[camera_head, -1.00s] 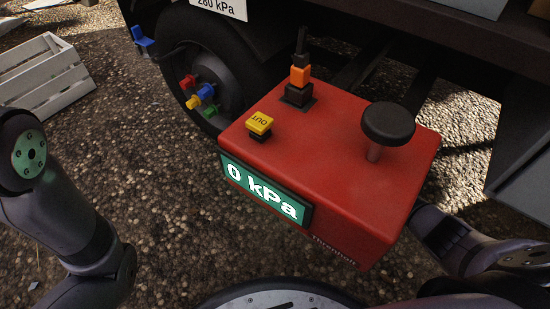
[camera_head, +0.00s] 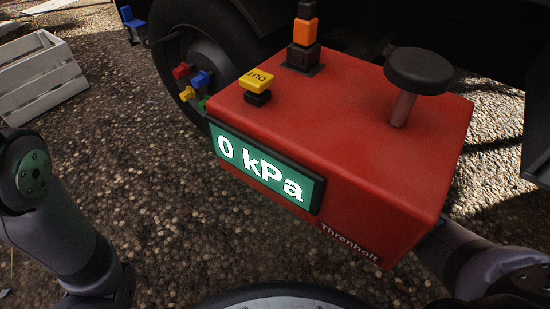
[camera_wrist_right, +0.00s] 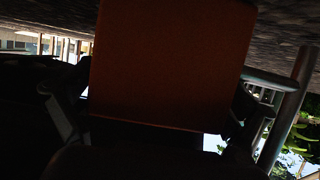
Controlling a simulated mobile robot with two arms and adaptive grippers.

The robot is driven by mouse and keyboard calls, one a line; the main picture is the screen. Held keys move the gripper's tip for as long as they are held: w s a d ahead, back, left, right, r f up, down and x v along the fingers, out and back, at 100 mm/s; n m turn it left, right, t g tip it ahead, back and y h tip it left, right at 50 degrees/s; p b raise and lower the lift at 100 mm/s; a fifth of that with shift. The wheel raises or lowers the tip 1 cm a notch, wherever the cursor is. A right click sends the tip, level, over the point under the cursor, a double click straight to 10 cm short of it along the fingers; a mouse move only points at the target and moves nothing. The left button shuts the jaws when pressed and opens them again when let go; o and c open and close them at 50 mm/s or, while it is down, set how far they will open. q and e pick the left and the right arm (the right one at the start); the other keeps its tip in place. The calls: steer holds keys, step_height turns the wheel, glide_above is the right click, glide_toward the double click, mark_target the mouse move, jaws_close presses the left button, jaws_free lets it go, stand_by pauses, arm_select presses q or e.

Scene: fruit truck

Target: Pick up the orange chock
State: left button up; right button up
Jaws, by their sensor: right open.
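A dark orange block, which looks like the orange chock (camera_wrist_right: 170,65), fills the upper middle of the right wrist view. My right gripper (camera_wrist_right: 150,112) is open, with one finger at each side of the block. The block's face is close to the camera and in shadow; I cannot tell whether the fingers touch it. In the head view the chock and right gripper do not show; my right arm (camera_head: 490,262) passes behind the red box. My left arm (camera_head: 65,215) is at the left, its gripper out of view.
A red pump box (camera_head: 345,150) with a 0 kPa display (camera_head: 265,172), yellow button (camera_head: 257,80) and black knob (camera_head: 418,70) blocks the middle. Behind it is a truck wheel (camera_head: 200,65) with coloured valve handles. A white crate (camera_head: 40,80) lies at far left. Gravel is clear at left.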

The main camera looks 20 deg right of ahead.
steer(key=shift+w+a, duration=0.15)
steer(key=shift+w, duration=0.1)
steer(key=shift+c, duration=0.5)
steer(key=c, duration=1.6)
steer(key=shift+w+r, duration=0.1)
steer(key=shift+r, duration=0.05)
